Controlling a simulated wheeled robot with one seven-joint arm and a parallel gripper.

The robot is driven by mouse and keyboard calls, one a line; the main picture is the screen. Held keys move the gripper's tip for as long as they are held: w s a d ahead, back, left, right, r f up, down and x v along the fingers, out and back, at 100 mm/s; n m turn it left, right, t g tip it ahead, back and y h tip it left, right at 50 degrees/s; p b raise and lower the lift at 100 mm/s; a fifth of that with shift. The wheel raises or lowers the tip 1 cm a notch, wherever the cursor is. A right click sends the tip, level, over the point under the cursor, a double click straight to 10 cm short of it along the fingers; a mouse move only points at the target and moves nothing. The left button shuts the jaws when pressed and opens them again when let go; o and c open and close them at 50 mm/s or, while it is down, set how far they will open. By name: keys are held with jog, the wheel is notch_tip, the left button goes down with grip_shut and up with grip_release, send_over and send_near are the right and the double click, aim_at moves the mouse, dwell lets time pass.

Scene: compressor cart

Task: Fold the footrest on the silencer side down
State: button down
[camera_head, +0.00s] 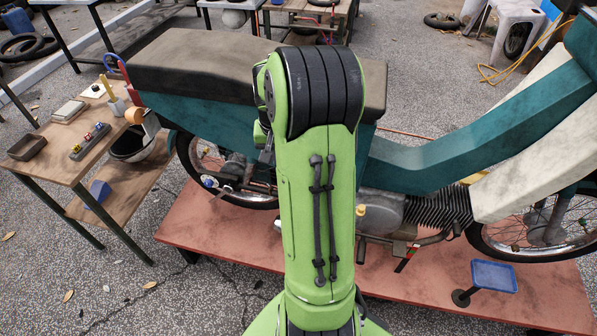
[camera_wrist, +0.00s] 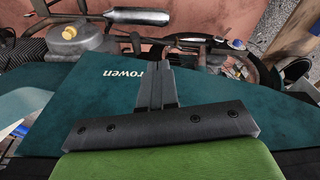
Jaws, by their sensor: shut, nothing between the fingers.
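A teal moped (camera_head: 220,130) stands on a red platform, partly behind my arm. In the wrist view its teal side panel (camera_wrist: 85,100) with upside-down lettering fills the middle. My gripper (camera_wrist: 157,72) is shut and empty in front of that panel; the gap to it is hard to judge. A grey silencer (camera_wrist: 137,17) shows past the panel at the top, near dark rods and brackets. I cannot tell the footrest apart with certainty among these dark parts, nor whether it is folded.
The red platform (camera_head: 450,300) lies under the moped. A wooden side table (camera_head: 75,150) with small items is at the left. The engine's yellow cap (camera_wrist: 68,32) shows in the wrist view. Gravel ground surrounds the platform.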

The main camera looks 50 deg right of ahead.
jog(key=s+d+f+m+y+p, duration=0.1)
jog(key=s+d+f+m, duration=0.2)
jog(key=d+f, duration=0.45)
jog(key=f, duration=0.3)
jog(key=f+b, duration=0.1)
jog(key=f, duration=0.5)
jog(key=shift+w+d+b, duration=0.25)
jog(key=shift+w+b, duration=0.15)
jog(key=shift+f, duration=0.1)
